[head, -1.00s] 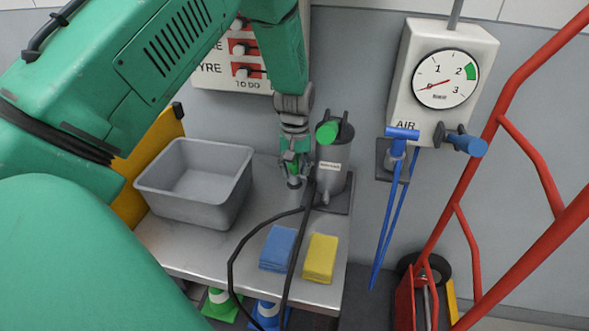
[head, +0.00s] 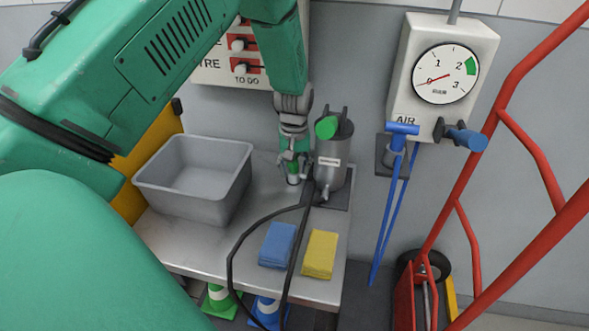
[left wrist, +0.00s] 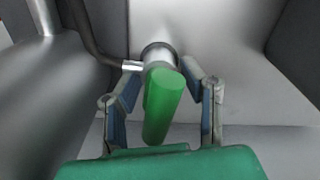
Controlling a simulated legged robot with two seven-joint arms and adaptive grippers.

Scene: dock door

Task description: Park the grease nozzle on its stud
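The grease nozzle has a green grip (left wrist: 162,105) and a pale metal end, with a dark hose joining it in the left wrist view. It also shows in the head view (head: 293,168), upright at the bench beside the grey grease pot (head: 333,165). Its metal end meets a dark round collar (left wrist: 158,50), apparently the stud; how deeply it is seated is hidden. My left gripper (left wrist: 163,85) has its fingers spread on both sides of the green grip, with gaps showing. In the head view the gripper (head: 292,160) points down at the bench. My right gripper is not in view.
A grey bin (head: 195,180) stands left on the metal bench (head: 225,245). Blue (head: 277,245) and yellow (head: 320,254) cloths lie in front. A black hose (head: 240,240) loops over the bench. An air gauge (head: 445,75) and red hand truck (head: 455,190) are right.

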